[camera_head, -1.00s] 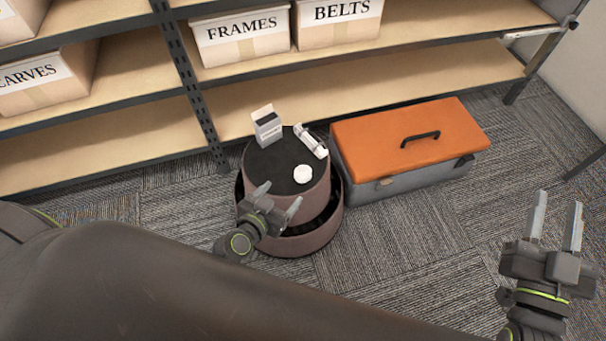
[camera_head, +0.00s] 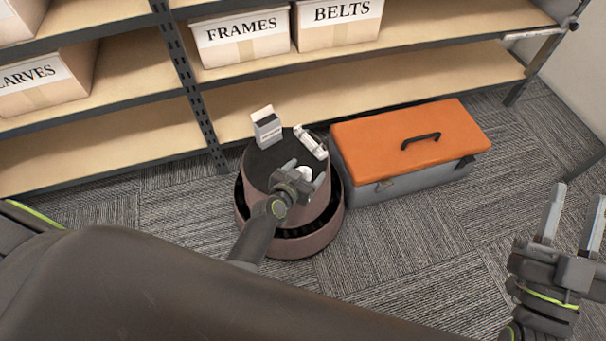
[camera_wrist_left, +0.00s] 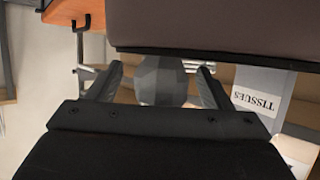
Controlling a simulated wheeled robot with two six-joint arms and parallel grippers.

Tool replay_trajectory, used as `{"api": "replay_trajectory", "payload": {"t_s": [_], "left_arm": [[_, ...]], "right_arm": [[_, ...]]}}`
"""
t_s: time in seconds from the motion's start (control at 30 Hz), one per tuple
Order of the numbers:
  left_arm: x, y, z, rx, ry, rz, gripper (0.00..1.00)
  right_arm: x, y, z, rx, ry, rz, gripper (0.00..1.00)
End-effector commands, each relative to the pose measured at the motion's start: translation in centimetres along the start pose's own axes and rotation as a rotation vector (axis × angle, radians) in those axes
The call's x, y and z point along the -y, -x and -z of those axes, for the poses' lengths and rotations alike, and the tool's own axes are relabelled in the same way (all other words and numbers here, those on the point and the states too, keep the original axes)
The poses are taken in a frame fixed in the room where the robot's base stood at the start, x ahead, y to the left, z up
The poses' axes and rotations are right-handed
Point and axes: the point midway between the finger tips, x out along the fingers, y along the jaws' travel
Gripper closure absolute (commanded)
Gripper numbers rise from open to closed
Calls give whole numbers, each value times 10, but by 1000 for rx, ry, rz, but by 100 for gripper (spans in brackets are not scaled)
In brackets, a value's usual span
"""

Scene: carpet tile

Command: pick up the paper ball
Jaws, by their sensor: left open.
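The white paper ball (camera_head: 305,172) lies on the dark top of a round brown stand (camera_head: 262,165), near its front right. My left gripper (camera_head: 307,174) is open at the ball and partly hides it from the head view. In the left wrist view, the faceted grey ball (camera_wrist_left: 158,80) sits between the two spread fingers of my left gripper (camera_wrist_left: 160,76), with a visible gap on each side. My right gripper (camera_head: 578,194) is open and empty over the carpet at the far right.
An orange-lidded toolbox (camera_head: 405,135) is close on the right. Shelving (camera_head: 360,85) with labelled boxes is behind. Carpet (camera_head: 400,260) is free in front.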

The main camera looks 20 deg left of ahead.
Motion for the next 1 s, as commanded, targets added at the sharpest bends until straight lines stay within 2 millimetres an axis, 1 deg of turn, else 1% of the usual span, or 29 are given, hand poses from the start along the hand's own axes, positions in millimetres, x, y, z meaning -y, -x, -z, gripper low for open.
{"api": "replay_trajectory", "payload": {"t_s": [0.03,0.1,0.3,0.33,0.6,0.67,0.7,1.0], "left_arm": [[0,-4,0,0,-1,-1,26],[0,-6,0,0,-1,0,26],[0,-6,0,0,-1,1,26],[0,-6,0,0,-1,1,28],[0,-6,0,0,-1,0,63],[0,-6,0,0,-1,0,71],[0,-6,0,0,-1,0,73],[0,-6,0,0,-1,0,73]], "right_arm": [[0,0,3,-18,3,1,64],[0,0,5,-31,6,1,64],[0,0,6,-36,6,2,64],[0,0,6,-36,6,2,64],[0,0,6,-35,6,2,64],[0,0,6,-35,6,2,64],[0,0,6,-35,6,2,64],[0,-1,6,-33,5,1,64]]}}
